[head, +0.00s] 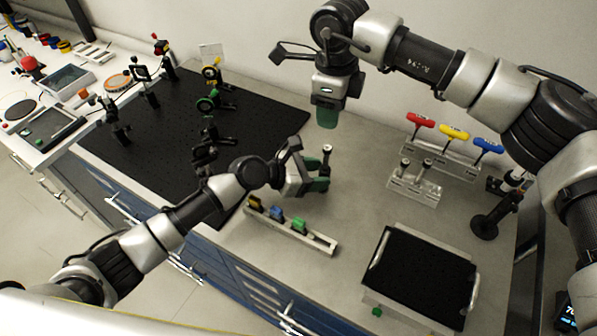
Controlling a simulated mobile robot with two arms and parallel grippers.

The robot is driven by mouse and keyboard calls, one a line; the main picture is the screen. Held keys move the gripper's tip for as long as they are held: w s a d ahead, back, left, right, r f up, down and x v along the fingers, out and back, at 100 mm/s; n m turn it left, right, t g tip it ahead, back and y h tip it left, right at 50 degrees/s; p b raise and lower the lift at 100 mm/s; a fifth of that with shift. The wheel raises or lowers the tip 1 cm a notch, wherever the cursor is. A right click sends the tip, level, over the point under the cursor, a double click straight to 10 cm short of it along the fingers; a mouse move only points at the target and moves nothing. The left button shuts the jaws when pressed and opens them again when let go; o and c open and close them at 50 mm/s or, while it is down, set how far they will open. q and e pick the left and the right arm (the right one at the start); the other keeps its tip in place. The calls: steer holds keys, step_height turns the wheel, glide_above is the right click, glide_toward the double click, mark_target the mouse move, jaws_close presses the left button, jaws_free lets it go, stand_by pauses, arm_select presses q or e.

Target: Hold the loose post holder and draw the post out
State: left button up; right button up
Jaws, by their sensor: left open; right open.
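A dark post with a lighter top (327,150) stands upright on the grey bench beside my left gripper. The post holder under it is largely hidden by the gripper, so I cannot tell where post and holder meet. My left gripper (316,184), with green fingertips, is open and low over the bench at the post's lower part. I cannot tell whether it touches. My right gripper (327,118) points down from above, its green fingertips above and apart from the post. It is open and appears empty.
A black breadboard (275,115) with several optics mounts lies left. A clear rack with short posts (415,183) and T-handled keys (453,132) stand right. A rail with coloured pieces (318,241) and a black tray (425,265) are in front. A dark stand (485,226) is far right.

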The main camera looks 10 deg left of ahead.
mark_target(328, 149)
arm_select(q)
steer(key=shift+x, duration=0.85)
steer(key=shift+c, duration=0.3)
steer(key=shift+r, duration=0.1)
steer(key=c, duration=0.9)
arm_select(e)
steer(key=shift+o, duration=0.3)
arm_select(q)
jaws_close()
arm_select(e)
steer(key=shift+o, duration=0.4)
steer(key=f+n, duration=0.5)
steer(key=f, duration=0.2)
steer(key=f+n, duration=0.3)
steer(key=f, duration=0.1)
steer(key=shift+s+f+n, duration=0.1)
steer(key=shift+s+n, duration=0.2)
steer(key=shift+s, duration=0.05)
